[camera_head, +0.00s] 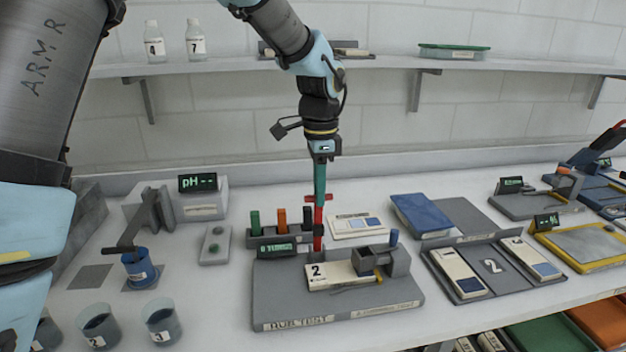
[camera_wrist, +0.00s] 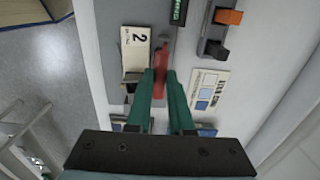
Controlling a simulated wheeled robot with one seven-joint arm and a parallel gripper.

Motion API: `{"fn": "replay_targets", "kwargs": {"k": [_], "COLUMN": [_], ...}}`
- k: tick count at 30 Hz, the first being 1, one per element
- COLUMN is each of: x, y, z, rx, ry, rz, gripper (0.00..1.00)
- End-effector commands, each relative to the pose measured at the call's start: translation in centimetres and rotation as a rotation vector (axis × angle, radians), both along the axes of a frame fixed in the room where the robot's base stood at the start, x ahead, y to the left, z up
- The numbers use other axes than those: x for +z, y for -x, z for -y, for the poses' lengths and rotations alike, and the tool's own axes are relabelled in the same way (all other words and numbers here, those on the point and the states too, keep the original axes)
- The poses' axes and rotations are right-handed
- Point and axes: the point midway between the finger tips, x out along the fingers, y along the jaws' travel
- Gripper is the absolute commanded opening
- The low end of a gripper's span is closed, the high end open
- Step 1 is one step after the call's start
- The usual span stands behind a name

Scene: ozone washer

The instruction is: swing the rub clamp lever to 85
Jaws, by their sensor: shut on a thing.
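The rub test fixture (camera_head: 340,312) is a grey plate labelled "RUB TEST" in the middle of the bench. Its red clamp lever (camera_head: 318,228) stands nearly upright at the left rear of a cream strip marked 2 (camera_head: 335,275). My gripper (camera_head: 319,198) points down from above, its green fingers shut on the upper part of the red lever. In the wrist view, the fingers (camera_wrist: 160,88) close around the red lever (camera_wrist: 161,62), beside the strip marked 2 (camera_wrist: 136,50). The fingers hide part of the lever. The green display (camera_head: 277,250) is too small to read surely.
A rack of coloured-handled tools (camera_head: 282,230) stands close behind the fixture. A grey block (camera_head: 385,262) with a blue-topped piece sits on its right. A card (camera_head: 357,226) lies behind. Labelled cups (camera_head: 162,325) stand front left, a grey tray (camera_head: 490,262) right. A shelf (camera_head: 230,65) runs above.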

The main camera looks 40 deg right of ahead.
Motion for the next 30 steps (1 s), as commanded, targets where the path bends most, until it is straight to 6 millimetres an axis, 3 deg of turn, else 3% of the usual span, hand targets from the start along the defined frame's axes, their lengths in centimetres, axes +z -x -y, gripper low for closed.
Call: {"fn": "replay_targets", "kwargs": {"k": [1,9,23,24,27,30], "x": [0.1,0.1,0.2,0.2,0.3,0.3], "y": [-1.1,-2.3,-2.5,-2.5,-2.4,-2.4], "z": [0.1,0.8,0.8,0.8,0.9,0.9], "rx": [0.008,0.010,0.010,0.010,0.010,0.009], "ry": [-0.005,-0.025,-0.029,-0.029,-0.028,-0.029], "rz": [-0.010,-0.062,-0.071,-0.071,-0.072,-0.071], "gripper": [0.00,0.00,0.00,0.40,0.50,0.50]}}
